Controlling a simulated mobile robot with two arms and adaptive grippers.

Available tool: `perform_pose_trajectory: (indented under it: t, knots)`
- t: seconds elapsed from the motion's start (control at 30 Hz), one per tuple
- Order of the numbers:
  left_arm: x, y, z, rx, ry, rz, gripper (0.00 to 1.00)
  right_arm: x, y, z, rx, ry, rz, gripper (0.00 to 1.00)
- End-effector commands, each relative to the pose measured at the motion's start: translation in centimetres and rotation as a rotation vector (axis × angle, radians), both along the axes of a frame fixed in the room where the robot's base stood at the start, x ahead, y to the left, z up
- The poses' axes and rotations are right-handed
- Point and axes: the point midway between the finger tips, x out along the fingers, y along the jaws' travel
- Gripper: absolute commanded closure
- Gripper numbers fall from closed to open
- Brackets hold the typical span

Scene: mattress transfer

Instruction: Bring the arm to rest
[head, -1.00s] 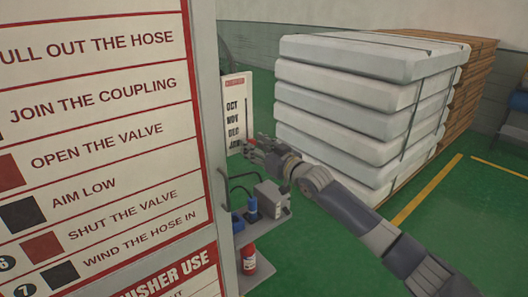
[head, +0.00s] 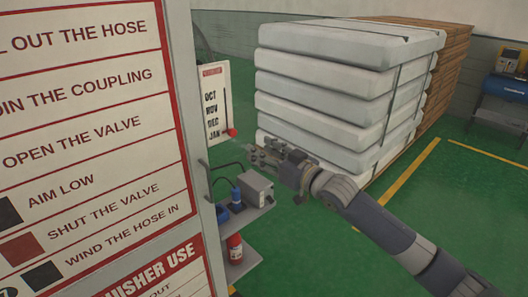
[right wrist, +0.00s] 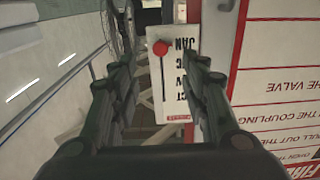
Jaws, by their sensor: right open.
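My right arm comes in from the lower right in the head view. Its gripper (head: 254,152) is just right of the white month card and points at it. In the right wrist view the two fingers of my right gripper (right wrist: 164,82) stand wide apart with nothing between them. A red round knob (head: 231,132) is at the card's lower right edge; it also shows in the right wrist view (right wrist: 160,48), beyond the fingertips and apart from them. The month card (head: 213,92) hangs beside the board, upside down in the wrist view. My left gripper is not in view.
A large instruction board (head: 80,130) fills the left. A small shelf (head: 245,220) with a grey box (head: 257,188) and a red extinguisher (head: 235,249) is below the gripper. Stacked white mattresses (head: 340,95) stand behind the arm. Green floor is clear at right.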

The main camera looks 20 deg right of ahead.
Motion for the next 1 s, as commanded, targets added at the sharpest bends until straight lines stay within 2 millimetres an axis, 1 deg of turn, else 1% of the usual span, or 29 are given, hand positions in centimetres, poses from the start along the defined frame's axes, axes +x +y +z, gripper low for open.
perform_pose_trajectory:
  t: [0.43,0.5,0.57,0.67,0.7,0.77,0.8,0.83,0.87,0.9,0.93,0.97,1.0]
  knots:
    - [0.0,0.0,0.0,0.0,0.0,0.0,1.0,0.0,0.0,0.0,0.0,0.0,0.0,0.58]
    - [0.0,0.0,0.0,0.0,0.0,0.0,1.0,0.1,-0.2,-0.5,0.0,0.006,-0.005,0.58]
    - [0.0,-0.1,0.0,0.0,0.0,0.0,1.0,0.3,-0.5,-1.8,-0.002,0.023,-0.018,0.58]
    - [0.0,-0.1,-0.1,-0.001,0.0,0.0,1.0,0.9,-1.9,-6.2,-0.008,0.079,-0.062,0.58]
    - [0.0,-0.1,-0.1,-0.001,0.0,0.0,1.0,1.0,-2.6,-8.7,-0.013,0.111,-0.085,0.58]
    - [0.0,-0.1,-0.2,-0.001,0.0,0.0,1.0,1.0,-3.7,-13.0,-0.025,0.167,-0.123,0.58]
    - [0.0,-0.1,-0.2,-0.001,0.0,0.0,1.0,0.7,-4.4,-16.1,-0.035,0.207,-0.147,0.58]
    - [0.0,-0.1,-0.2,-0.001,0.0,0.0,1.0,0.5,-4.9,-18.3,-0.042,0.237,-0.164,0.58]
    - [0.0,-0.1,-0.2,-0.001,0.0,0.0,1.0,0.0,-5.3,-20.6,-0.051,0.267,-0.179,0.58]
    - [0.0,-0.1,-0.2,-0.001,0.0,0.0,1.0,-0.6,-5.8,-23.6,-0.064,0.308,-0.198,0.58]
    - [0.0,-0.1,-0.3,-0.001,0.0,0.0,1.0,-1.2,-6.1,-25.8,-0.073,0.337,-0.211,0.58]
    - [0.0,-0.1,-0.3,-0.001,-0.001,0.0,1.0,-1.9,-6.4,-28.0,-0.082,0.37,-0.224,0.58]
    - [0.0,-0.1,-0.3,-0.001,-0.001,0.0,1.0,-3.0,-6.7,-30.8,-0.095,0.409,-0.239,0.58]
